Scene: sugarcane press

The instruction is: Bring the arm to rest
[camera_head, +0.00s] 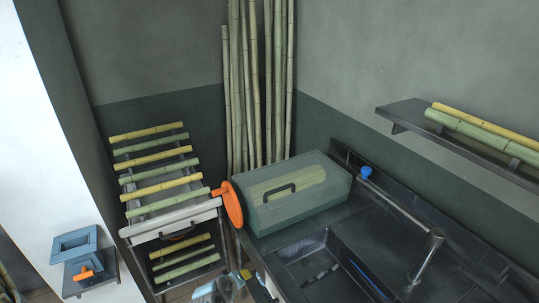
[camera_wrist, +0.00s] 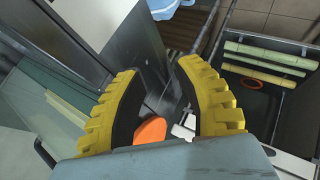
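My gripper (camera_wrist: 160,68) shows in the wrist view with its two yellow, ridged fingers apart and nothing held between them. Beyond and between the fingers are an orange disc (camera_wrist: 150,131) and a small white part. In the head view only a small yellow piece, apparently of my gripper (camera_head: 246,273), shows at the bottom edge, in front of the counter; most of the arm is out of view.
A lidded translucent green box (camera_head: 300,205) stands on the dark counter beside a sink (camera_head: 325,270) with a tap (camera_head: 430,255). A wall shelf (camera_head: 400,112) holds more cane.

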